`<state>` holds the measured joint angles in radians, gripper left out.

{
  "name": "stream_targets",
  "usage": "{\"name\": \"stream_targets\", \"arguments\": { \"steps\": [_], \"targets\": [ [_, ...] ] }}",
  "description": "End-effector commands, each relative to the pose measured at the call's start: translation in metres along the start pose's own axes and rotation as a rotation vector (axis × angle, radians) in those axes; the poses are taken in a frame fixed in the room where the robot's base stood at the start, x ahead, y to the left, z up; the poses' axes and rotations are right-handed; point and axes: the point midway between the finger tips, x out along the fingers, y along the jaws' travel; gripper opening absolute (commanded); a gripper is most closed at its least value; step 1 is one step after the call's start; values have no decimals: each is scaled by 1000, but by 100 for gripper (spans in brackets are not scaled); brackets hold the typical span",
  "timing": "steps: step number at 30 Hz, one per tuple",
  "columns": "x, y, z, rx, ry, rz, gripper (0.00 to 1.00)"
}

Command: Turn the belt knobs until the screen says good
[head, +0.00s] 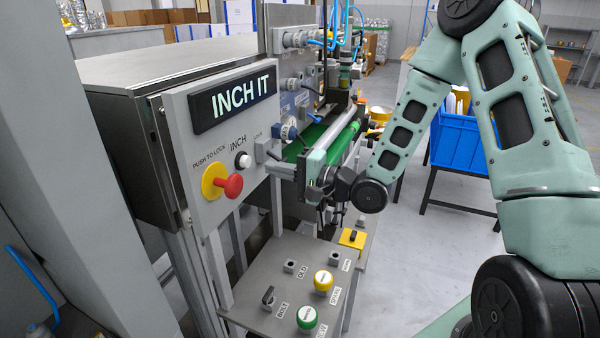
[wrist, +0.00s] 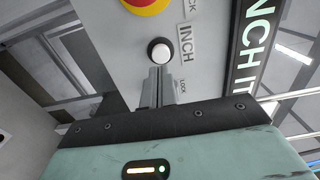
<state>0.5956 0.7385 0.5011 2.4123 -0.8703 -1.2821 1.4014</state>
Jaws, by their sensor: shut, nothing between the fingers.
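The screen (head: 234,100) on the grey panel reads "INCH IT", and part of it shows in the wrist view (wrist: 258,50). A white button (head: 243,160) marked INCH sits below it. My gripper (head: 262,152) is shut and empty, its fingertips pointing at this button. In the wrist view, the fingertips (wrist: 157,70) line up with the white button (wrist: 160,51); the head view shows a small gap. A blue-and-grey round fitting (head: 288,132), possibly a knob, is on the machine beside the green belt (head: 312,140). My gripper partly hides the belt; I cannot identify the belt knobs surely.
A red push knob (head: 233,186) on a yellow disc is close left of the white button. A blue crate (head: 460,140) stands behind my arm. Floor at right is open.

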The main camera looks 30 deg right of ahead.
Motion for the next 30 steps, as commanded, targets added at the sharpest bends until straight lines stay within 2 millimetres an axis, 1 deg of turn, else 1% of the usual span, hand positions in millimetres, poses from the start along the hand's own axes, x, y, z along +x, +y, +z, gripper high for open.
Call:
{"name": "stream_targets", "arguments": {
  "steps": [1,3,7,12,22,28,30],
  "targets": [
    [10,-2,1,1,-3,0,0],
    [21,-2,1,1,-2,0,0],
    [35,-1,1,1,-1,0,0],
    [42,0,0,1,1,1,0],
    [44,0,0,0,1,0,0],
    [64,0,0,0,-1,-1,0],
    [67,-1,0,-1,0,-2,0]
  ]
}}
